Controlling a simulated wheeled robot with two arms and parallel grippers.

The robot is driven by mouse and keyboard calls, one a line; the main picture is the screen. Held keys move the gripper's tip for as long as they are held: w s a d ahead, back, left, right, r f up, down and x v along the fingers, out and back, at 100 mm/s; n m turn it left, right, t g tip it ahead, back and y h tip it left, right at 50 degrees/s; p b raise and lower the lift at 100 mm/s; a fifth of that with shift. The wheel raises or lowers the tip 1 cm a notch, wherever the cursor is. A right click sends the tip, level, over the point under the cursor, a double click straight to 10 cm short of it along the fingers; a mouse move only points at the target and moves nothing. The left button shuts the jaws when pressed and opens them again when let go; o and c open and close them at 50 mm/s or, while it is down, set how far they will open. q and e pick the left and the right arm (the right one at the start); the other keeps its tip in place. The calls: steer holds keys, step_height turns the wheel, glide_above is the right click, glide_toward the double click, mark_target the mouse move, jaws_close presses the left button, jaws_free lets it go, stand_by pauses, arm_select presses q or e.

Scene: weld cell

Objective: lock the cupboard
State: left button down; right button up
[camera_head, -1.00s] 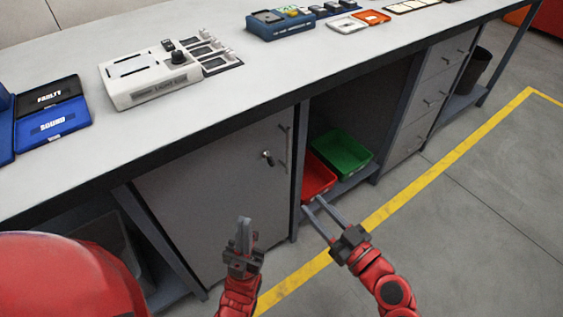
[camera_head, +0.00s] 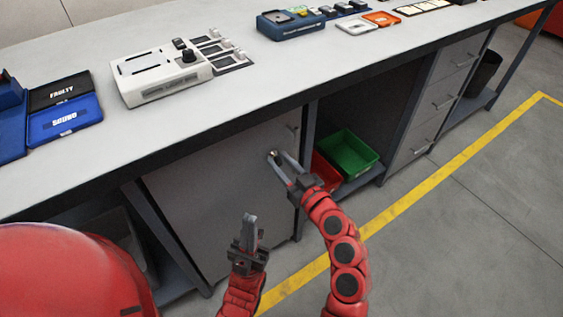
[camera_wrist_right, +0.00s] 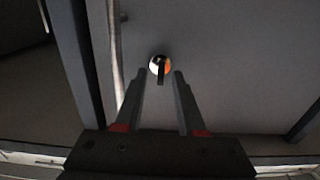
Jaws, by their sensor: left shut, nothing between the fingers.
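The cupboard door (camera_head: 215,195) is grey and looks closed under the bench. Its round lock (camera_wrist_right: 153,66) shows in the right wrist view, pale on one side and orange on the other. A dark upright key or tab (camera_wrist_right: 161,74) stands across it. My right gripper (camera_head: 277,154) is open and points at the lock in the head view. In the right wrist view its fingertips (camera_wrist_right: 158,75) are on either side of the key's lower end; whether they touch it I cannot tell. My left gripper (camera_head: 249,218) is shut and empty, low in front of the door.
A red bin (camera_head: 325,172) and a green bin (camera_head: 350,152) sit on the open shelf to the right. The bench top (camera_head: 225,105) overhangs the door. The floor in front is clear.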

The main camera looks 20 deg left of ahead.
jaws_close()
steer(key=shift+m, duration=0.3)
stand_by(0.3)
steer(key=m, duration=0.6)
steer(key=shift+w+d+p, duration=0.15)
steer(key=shift+p, duration=0.25)
steer(key=m+p, duration=0.1)
steer(key=m, duration=0.4)
steer(key=shift+w+d+p, duration=0.1)
steer(key=shift+p, duration=0.3)
steer(key=m+p, duration=0.1)
steer(key=m, duration=0.3)
steer(key=shift+f+p, duration=0.2)
steer(key=shift+p, duration=0.15)
steer(key=shift+f+m+p, duration=0.15)
steer(key=shift+m+p, duration=0.15)
steer(key=shift+m, duration=0.8)
